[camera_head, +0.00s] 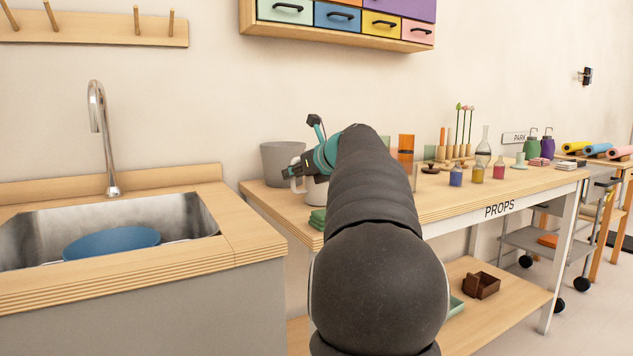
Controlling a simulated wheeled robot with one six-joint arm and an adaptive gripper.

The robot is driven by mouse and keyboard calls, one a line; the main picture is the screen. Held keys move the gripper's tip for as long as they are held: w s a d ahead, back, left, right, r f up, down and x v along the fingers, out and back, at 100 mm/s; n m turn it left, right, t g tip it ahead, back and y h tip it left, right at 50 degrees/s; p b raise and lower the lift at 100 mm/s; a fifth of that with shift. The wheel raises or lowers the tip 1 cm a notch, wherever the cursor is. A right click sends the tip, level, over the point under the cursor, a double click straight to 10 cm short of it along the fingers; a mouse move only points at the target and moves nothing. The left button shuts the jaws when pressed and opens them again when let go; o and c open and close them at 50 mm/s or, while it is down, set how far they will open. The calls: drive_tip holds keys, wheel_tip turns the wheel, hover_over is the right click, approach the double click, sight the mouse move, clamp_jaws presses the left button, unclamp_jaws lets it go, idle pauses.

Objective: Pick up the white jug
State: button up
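The white jug (314,193) stands at the left end of the props table, partly hidden behind my gripper and arm. Its handle shows on its left side. My gripper (289,173), dark with a teal wrist, is at the upper part of the jug, over its top and handle side. I cannot tell whether the fingers touch the jug or whether they are open or shut. The jug's rim and right side are hidden.
A grey bucket (283,163) stands behind the gripper. Green folded cloths (318,217) lie in front of the jug. Orange and green cylinders, small jars and bottles stand along the props table (450,203). A sink (185,217) with a blue basin (112,241) is at left.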

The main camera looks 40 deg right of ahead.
drive_tip(key=shift+w+f, duration=0.25)
drive_tip(key=shift+w, duration=0.35)
drive_tip(key=shift+c, duration=0.3)
clamp_jaws()
drive_tip(key=shift+r, duration=0.1)
